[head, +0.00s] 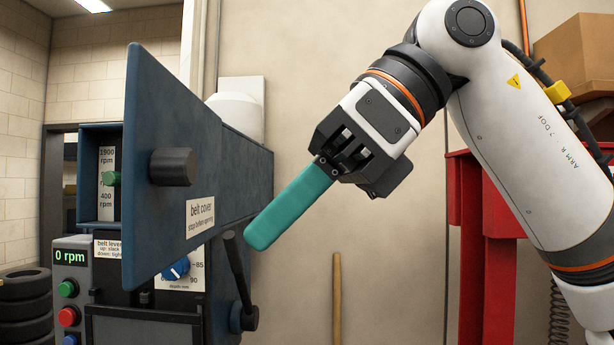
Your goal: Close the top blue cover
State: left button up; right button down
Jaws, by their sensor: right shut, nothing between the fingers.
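The blue belt cover (150,215) stands swung open on the machine at the left of the head view. It carries a dark round knob (172,167) and a "belt cover" label. To its left, part of the blue housing (86,180) shows open, with an rpm scale and a green knob inside. My right gripper (262,232) has long teal fingers pressed together, with nothing seen between them. The fingers point down and left, to the right of the cover and apart from its knob. My left gripper is out of view.
Below the cover are a black lever (236,270), a blue depth dial (177,268) and a button panel (70,290) reading 0 rpm. A red stand (485,240) is at the right.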

jog(key=a+f+p, duration=0.2)
jog(key=a+f, duration=0.1)
jog(key=a, duration=0.4)
jog(key=shift+s, duration=0.3)
jog(key=shift+d, duration=0.1)
